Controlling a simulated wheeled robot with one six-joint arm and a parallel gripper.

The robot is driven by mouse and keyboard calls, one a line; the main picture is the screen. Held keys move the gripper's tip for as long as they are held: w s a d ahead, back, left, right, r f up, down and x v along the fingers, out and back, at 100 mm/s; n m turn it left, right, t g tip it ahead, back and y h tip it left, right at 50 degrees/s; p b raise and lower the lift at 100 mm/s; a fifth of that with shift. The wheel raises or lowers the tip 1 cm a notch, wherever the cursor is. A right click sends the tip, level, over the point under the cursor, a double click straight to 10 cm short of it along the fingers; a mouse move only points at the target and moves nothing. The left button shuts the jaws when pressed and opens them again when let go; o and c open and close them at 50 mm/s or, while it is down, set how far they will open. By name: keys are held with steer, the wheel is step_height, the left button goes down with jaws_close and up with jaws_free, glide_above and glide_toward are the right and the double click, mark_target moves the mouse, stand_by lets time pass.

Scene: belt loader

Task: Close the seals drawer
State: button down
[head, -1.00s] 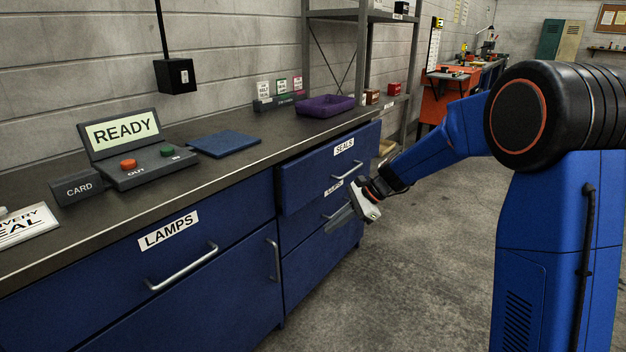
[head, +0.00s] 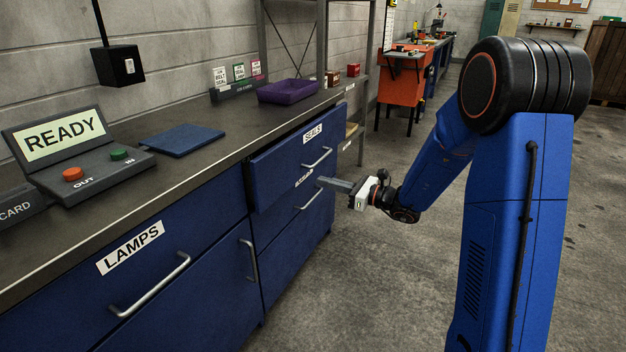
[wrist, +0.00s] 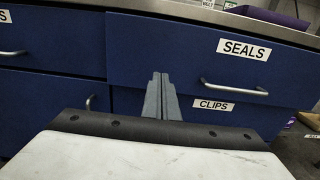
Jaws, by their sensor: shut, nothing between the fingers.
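The seals drawer (head: 281,166) is blue with a white SEALS label and a bar handle. In the head view it stands out a little from the cabinet front, partly open. It also shows in the wrist view (wrist: 180,54), with its handle (wrist: 234,88) to the right of my fingers. My gripper (head: 322,181) is shut and empty, its fingers pointing at the drawer front, close to the lower edge by the handle. In the wrist view the fingers (wrist: 161,80) are together. I cannot tell whether they touch the drawer.
The CLIPS drawer (wrist: 200,112) lies directly below. The LAMPS drawer (head: 150,258) is to the left. On the counter are a READY terminal (head: 85,165), a blue mat (head: 182,139) and a purple tray (head: 288,91). Open floor lies right of the cabinets.

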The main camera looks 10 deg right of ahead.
mark_target(283, 170)
steer(key=x, duration=1.2)
steer(key=shift+w+a, duration=0.15)
steer(key=shift+a, duration=0.15)
steer(key=x, duration=0.4)
steer(key=shift+f, duration=0.1)
steer(key=shift+w+a, duration=0.2)
steer(key=shift+a, duration=0.05)
steer(key=shift+r, duration=0.2)
